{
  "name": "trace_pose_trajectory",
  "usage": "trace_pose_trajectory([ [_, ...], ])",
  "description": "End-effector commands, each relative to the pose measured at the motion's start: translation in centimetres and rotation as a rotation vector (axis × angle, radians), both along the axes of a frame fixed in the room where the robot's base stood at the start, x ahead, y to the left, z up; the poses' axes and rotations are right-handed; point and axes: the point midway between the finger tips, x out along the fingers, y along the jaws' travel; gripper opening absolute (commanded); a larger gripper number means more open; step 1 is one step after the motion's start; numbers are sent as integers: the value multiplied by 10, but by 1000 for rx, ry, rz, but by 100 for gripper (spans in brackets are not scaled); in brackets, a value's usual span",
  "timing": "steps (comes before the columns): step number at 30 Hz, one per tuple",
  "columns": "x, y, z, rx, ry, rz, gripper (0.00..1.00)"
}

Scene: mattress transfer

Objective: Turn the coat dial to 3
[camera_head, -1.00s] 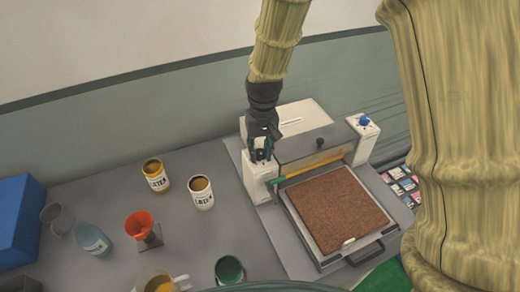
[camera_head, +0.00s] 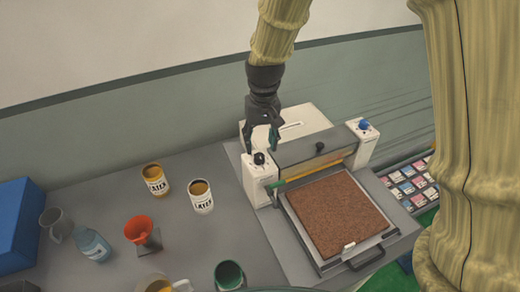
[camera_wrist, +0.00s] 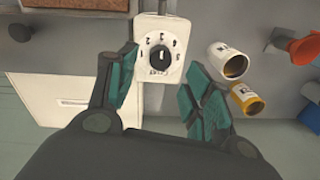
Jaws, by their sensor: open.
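The coat dial is a black round knob (camera_head: 258,158) on top of the white left end block (camera_head: 257,181) of the coating machine. In the wrist view the knob (camera_wrist: 161,58) sits on a white face with small numerals around it and lettering at one edge. A pale mark shows on the knob, but I cannot tell for certain which numeral it points at. My gripper (camera_head: 261,140) is open and empty above the dial. In the wrist view its teal-padded fingers (camera_wrist: 160,68) are spread to either side of the dial face, apart from the knob.
A blue knob (camera_head: 364,124) tops the right end block. A brown board (camera_head: 338,212) lies on the machine's tray. Two labelled cans (camera_head: 155,180) (camera_head: 201,196), an orange funnel (camera_head: 138,228) and a green can (camera_head: 229,275) stand on the bench to the left.

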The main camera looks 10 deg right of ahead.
Motion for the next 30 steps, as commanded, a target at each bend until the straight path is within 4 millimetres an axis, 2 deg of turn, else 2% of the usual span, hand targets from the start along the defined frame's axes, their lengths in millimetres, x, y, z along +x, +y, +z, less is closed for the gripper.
trace_pose_trajectory([
  [6,1,-2,36,0,-4,0,51],
  [12,1,-3,58,0,-3,0,51],
  [18,0,-3,65,0,-1,0,51],
  [30,0,-3,65,0,-1,0,51],
])
